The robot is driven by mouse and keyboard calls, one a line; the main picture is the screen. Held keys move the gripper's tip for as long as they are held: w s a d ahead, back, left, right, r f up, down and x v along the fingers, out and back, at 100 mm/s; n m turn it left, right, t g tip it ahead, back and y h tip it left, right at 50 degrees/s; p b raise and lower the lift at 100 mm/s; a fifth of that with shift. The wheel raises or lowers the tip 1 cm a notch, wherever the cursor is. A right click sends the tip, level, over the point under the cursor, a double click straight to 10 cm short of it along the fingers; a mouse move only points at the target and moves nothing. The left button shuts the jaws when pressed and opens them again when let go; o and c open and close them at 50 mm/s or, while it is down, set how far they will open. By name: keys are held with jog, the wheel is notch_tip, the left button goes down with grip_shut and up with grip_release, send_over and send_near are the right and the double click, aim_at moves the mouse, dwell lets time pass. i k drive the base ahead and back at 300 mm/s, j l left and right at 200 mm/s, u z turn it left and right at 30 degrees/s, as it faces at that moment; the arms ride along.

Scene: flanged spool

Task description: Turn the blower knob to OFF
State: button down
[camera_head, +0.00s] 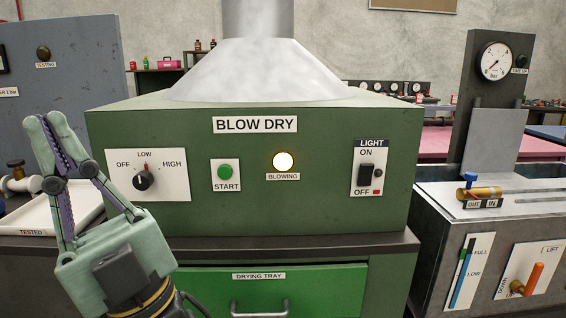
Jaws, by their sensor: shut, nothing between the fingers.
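The blower knob (144,181) is a round black knob on a white plate on the front of the green BLOW DRY cabinet (320,205). OFF is marked at its left, LOW at the top and HIGH at its right. Its red pointer aims up at LOW. The round BLOWING lamp (283,161) is lit. My gripper (47,122) is at the left, fingers pointing up, shut and empty. Its fingertips are left of the knob and higher in the picture. It appears apart from the knob, and one finger linkage shows close to the plate's left edge.
A green START button (225,173) and a black LIGHT switch (367,176) are on the same cabinet front. A green drying tray drawer (300,290) is below. A white TESTED tray (30,215) lies partly behind my gripper. A grey tank (430,230) stands at the right.

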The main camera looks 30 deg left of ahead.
aim_at(143, 179)
jog(key=u, duration=1.45)
jog(key=l+u, duration=0.15)
jog(key=u, duration=0.2)
jog(key=l+u, duration=0.1)
jog(key=u, duration=0.3)
jog(key=k+j, duration=0.05)
